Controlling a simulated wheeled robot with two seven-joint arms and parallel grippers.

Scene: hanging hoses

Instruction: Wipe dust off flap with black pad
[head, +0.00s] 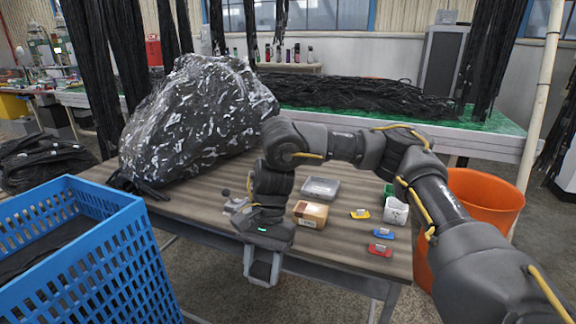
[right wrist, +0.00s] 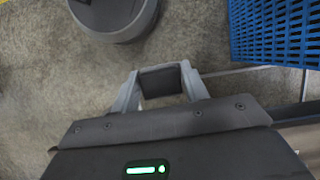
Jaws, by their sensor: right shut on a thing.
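My right gripper (head: 262,272) hangs in front of the table's front edge, pointing down, beside the blue crate. It is shut on a dark block, the black pad (head: 261,269). In the right wrist view the pad (right wrist: 160,81) sits between the two grey fingers of the gripper (right wrist: 158,84), with floor below it. I cannot pick out the flap for certain, nor any dust. A shallow grey tray-like piece (head: 320,188) lies on the table behind the gripper. My left gripper is not in view.
A blue crate (head: 100,250) stands at left, an orange bin (head: 485,195) at right. Black hoses hang behind.

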